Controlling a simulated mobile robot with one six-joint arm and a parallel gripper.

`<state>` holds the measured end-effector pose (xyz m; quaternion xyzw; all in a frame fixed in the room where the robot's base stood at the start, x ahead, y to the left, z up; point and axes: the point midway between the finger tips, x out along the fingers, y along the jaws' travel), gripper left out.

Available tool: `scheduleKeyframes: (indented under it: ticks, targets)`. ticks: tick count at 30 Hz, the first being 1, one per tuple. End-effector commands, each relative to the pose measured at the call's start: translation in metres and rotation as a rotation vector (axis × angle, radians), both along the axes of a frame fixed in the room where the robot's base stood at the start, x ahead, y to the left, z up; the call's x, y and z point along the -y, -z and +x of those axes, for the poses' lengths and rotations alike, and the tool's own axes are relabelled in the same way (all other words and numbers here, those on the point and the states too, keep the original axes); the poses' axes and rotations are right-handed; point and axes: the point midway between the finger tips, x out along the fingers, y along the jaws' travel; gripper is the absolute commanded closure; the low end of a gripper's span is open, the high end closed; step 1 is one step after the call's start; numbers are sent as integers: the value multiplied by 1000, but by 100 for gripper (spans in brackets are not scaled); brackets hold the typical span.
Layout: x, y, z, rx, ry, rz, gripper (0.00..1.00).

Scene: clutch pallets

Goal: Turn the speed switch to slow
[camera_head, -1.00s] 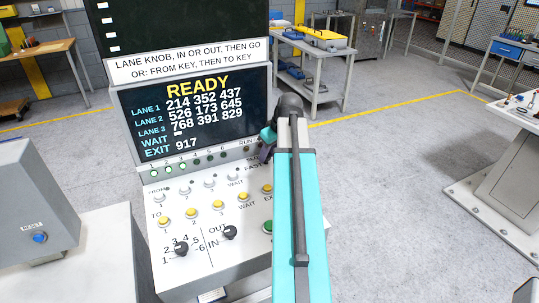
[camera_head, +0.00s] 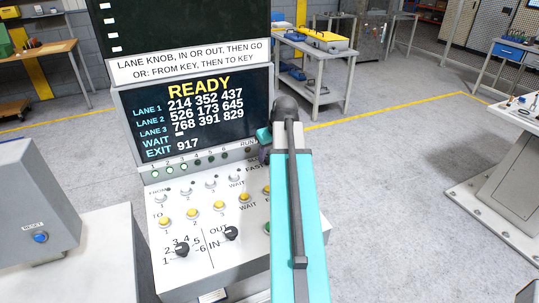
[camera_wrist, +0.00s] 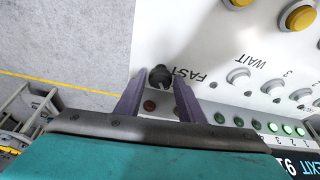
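The speed switch (camera_wrist: 160,76) is a small black knob on the white panel. In the wrist view it stands beside the word FAST, which appears upside down. My gripper (camera_wrist: 160,82) is open, with one purple finger on each side of the knob. A gap shows between the knob and each finger, and I see no contact. In the head view my arm hides the switch. Only a small part of my gripper (camera_head: 263,153) shows there, left of the arm, near the FAST label.
The console panel (camera_head: 160,275) carries yellow buttons (camera_head: 192,213), white buttons, and black lane (camera_head: 182,250) and IN/OUT (camera_head: 231,233) knobs. Its screen (camera_head: 130,105) reads READY. In the wrist view, a dark red lamp (camera_wrist: 149,105) lies close to the fingers. Open floor is at right.

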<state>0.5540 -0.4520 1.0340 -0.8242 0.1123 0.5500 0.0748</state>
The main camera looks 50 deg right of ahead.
Motion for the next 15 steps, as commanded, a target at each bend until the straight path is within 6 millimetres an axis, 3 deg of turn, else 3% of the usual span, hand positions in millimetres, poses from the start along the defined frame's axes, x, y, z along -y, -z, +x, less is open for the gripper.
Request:
scheduleKeyframes:
  ticks: [15]
  targets:
    - [0, -2, -2, 0, 0, 0, 53]
